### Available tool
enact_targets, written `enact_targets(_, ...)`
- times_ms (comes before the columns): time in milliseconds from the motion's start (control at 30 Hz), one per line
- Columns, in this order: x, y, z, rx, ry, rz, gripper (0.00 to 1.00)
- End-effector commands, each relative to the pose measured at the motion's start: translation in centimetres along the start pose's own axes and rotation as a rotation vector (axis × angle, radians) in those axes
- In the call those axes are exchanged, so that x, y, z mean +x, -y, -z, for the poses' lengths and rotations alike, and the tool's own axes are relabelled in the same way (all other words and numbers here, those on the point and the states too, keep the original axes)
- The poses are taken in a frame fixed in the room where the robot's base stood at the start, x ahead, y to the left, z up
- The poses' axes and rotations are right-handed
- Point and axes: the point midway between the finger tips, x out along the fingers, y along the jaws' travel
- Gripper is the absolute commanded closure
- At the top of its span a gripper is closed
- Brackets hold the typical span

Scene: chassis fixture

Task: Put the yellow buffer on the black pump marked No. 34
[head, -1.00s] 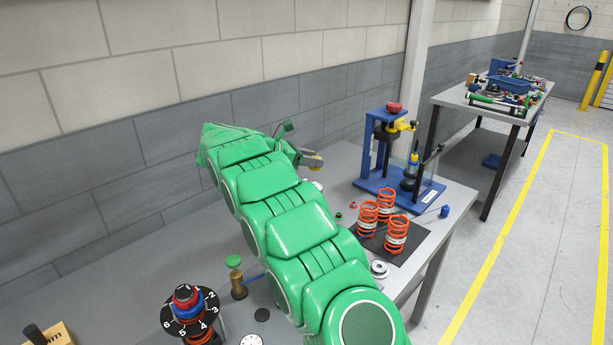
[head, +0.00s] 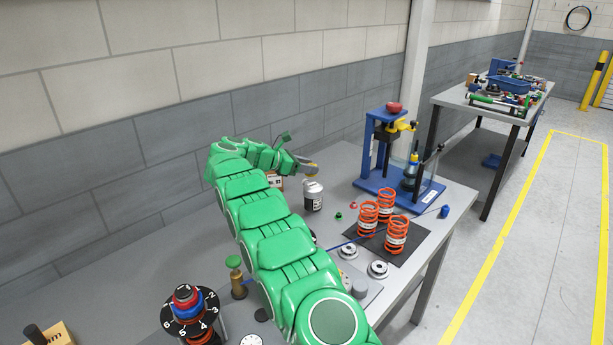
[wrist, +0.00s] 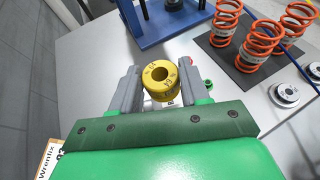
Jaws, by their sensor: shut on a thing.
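The yellow buffer (wrist: 172,87), a thick ring with a centre hole and dark markings, is between the two grey fingers of my gripper (wrist: 160,70) in the wrist view. My gripper is shut on it. In the head view my gripper (head: 306,167) is at the end of the green arm, above the back part of the bench, and the buffer is small there. A black and white cylinder (head: 313,197) stands upright just below the gripper. It may be the pump, but I cannot read its number. In the wrist view the buffer and gripper hide most of what lies beneath.
A blue press (head: 372,150) stands at the back right. Several orange springs (head: 397,236) stand on a dark mat, with silver discs (head: 378,269) in front. A numbered black dial (head: 188,318) and a green-topped brass piece (head: 236,280) are at the front left.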

Motion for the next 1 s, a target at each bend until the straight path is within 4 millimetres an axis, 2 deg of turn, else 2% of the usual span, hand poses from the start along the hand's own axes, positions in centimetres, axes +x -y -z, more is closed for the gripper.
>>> enact_targets(567, 0.6, -0.9, 1.0, 0.001, 0.001, 0.000, 0.84)
enact_targets(800, 1.5, -0.9, 3.3, -0.001, 0.001, 0.002, 0.84)
enact_targets(1000, 1.8, -0.9, 3.7, 0.001, 0.001, 0.001, 0.84)
